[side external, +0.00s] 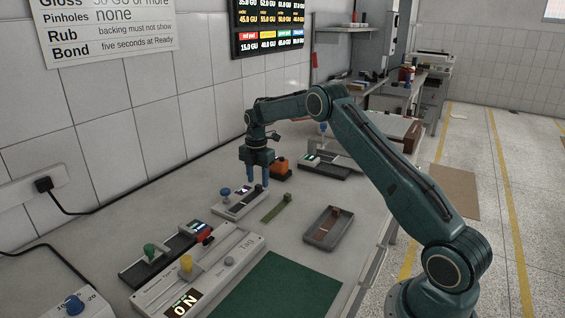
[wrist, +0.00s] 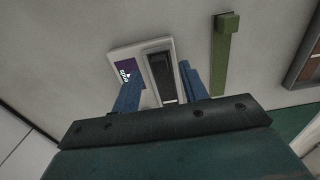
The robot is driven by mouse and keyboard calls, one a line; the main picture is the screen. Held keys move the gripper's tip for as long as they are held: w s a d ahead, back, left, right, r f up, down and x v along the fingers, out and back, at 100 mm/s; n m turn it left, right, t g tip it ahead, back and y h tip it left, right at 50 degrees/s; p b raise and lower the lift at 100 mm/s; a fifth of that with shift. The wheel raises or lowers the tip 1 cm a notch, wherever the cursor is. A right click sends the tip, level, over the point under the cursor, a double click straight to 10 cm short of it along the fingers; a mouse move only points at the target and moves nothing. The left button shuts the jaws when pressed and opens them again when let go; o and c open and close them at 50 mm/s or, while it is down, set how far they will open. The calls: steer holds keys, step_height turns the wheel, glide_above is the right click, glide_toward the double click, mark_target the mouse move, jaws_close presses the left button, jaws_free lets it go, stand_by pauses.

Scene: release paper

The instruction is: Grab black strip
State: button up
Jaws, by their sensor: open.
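A black strip (wrist: 160,72) lies in a slot of a pale grey holder in the wrist view. In the side view my gripper (side external: 257,185) points down over the holder (side external: 230,209), which has a blue knob. The strip is small there, and I cannot tell whether the fingers touch it.
A green strip (wrist: 222,60) with a block end lies right of the holder. A grey tray with a brown strip (side external: 328,230) is farther right. A Tag device (side external: 190,275) and a green mat (side external: 275,290) are in front. An orange block (side external: 281,168) stands behind.

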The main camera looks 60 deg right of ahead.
steer(key=shift+f, duration=1)
steer(key=shift+c, duration=0.4)
jaws_close()
